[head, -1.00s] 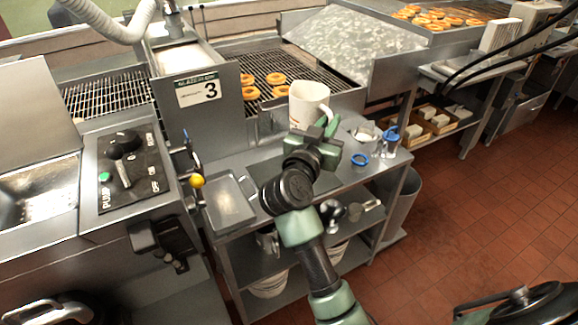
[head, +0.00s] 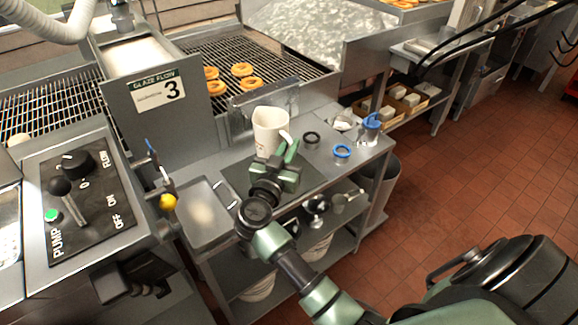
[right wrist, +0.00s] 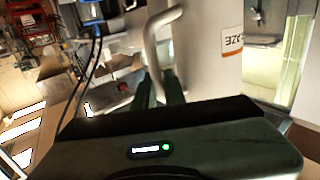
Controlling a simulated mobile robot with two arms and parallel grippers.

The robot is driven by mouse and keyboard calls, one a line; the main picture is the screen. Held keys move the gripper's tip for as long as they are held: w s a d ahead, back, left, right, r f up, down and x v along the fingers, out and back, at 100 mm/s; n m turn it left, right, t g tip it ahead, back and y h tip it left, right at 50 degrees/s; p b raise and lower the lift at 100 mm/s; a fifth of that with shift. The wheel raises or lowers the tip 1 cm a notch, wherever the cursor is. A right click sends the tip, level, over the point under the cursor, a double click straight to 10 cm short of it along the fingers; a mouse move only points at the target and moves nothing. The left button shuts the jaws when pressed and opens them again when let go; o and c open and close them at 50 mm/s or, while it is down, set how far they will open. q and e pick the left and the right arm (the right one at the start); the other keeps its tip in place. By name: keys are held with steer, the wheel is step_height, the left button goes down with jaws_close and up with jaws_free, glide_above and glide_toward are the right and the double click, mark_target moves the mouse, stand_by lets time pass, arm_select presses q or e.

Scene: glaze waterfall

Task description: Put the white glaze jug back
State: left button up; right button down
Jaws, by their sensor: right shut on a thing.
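The white glaze jug (head: 268,130) is upright above or on the back of the steel side table (head: 345,172), near the dark mat (head: 312,178). I cannot tell whether its base touches the surface. My right gripper (head: 288,153) is shut on the jug's handle, on the near right side of the jug. In the right wrist view the jug (right wrist: 205,60) fills the upper middle, with part of an orange-edged label showing, and the fingers (right wrist: 158,88) are at its handle. My left gripper is not in view.
A black ring (head: 311,138), a blue ring (head: 341,152) and a blue-topped container (head: 370,128) are right of the jug. A metal tray (head: 205,212) lies left of my arm. Behind is the conveyor with doughnuts (head: 242,69). The pump panel (head: 85,190) is at left.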

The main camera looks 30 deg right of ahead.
step_height(320, 180, down, 3)
steer(key=shift+r, duration=0.15)
step_height(320, 180, down, 2)
steer(key=shift+f+b, duration=0.25)
steer(key=shift+b, duration=0.1)
steer(key=shift+f, duration=0.35)
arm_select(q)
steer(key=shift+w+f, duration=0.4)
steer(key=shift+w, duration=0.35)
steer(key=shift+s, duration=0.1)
arm_select(e)
steer(key=shift+f, duration=0.2)
steer(key=c, duration=1.5)
jaws_free()
